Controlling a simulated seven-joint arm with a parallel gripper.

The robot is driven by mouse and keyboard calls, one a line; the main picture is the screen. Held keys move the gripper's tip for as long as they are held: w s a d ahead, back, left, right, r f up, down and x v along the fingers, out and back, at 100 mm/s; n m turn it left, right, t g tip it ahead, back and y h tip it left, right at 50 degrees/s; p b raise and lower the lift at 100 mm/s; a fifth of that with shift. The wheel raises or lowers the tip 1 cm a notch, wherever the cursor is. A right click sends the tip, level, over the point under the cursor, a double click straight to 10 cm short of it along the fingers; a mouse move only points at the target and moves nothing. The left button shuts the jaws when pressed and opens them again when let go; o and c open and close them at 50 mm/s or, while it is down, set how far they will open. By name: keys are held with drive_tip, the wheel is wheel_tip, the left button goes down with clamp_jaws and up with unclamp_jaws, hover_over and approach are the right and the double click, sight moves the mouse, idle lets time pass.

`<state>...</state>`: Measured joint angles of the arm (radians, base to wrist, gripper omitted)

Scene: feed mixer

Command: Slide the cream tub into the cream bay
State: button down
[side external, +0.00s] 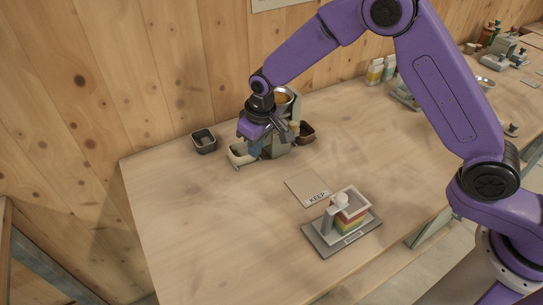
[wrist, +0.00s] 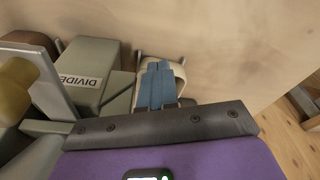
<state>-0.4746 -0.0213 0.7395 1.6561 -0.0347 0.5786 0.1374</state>
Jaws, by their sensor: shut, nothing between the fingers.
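The cream tub (side external: 239,155) stands at the left side of the grey-green mixer (side external: 284,140). In the wrist view the tub (wrist: 178,71) shows its pale rim around and beyond my blue fingers. My gripper (side external: 254,149) points down at the tub's mixer side; its fingers (wrist: 158,88) are shut together with nothing between them. The fingertips overlap the tub in the wrist view; I cannot tell whether they touch it. The cream bay is not clearly distinguishable; the mixer's left side is partly hidden by my gripper.
A brown tub (side external: 306,134) sits right of the mixer, a dark tub (side external: 204,142) stands left. A block labelled DIVIDE (wrist: 98,76) is beside my fingers. A KEEP card (side external: 304,186) and a tray with a layered coloured block (side external: 350,222) lie in front. The table's left front is clear.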

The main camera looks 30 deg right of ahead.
drive_tip(key=s+d, duration=0.1)
drive_tip(key=s, duration=0.2)
drive_tip(key=s+d, duration=0.1)
drive_tip(key=s, duration=0.3)
drive_tip(key=s+d, duration=0.2)
drive_tip(key=s, duration=0.1)
drive_tip(key=shift+s+d, duration=0.1)
drive_tip(key=shift+s, duration=0.25)
drive_tip(key=shift+w+a, duration=0.6)
drive_tip(key=shift+w, duration=0.15)
drive_tip(key=w+a, duration=0.1)
drive_tip(key=w, duration=0.2)
drive_tip(key=w+a, duration=0.1)
drive_tip(key=w, duration=0.3)
drive_tip(key=w+a, duration=0.2)
drive_tip(key=w, duration=0.2)
drive_tip(key=shift+a, duration=0.1)
drive_tip(key=shift+f, duration=0.8)
drive_tip(key=shift+f, duration=0.1)
drive_tip(key=shift+s, duration=0.15)
drive_tip(key=shift+s+d+f, duration=0.1)
drive_tip(key=shift+s+d, duration=0.15)
drive_tip(key=shift+s, duration=0.3)
drive_tip(key=shift+s+d, duration=0.1)
drive_tip(key=shift+s, duration=0.05)
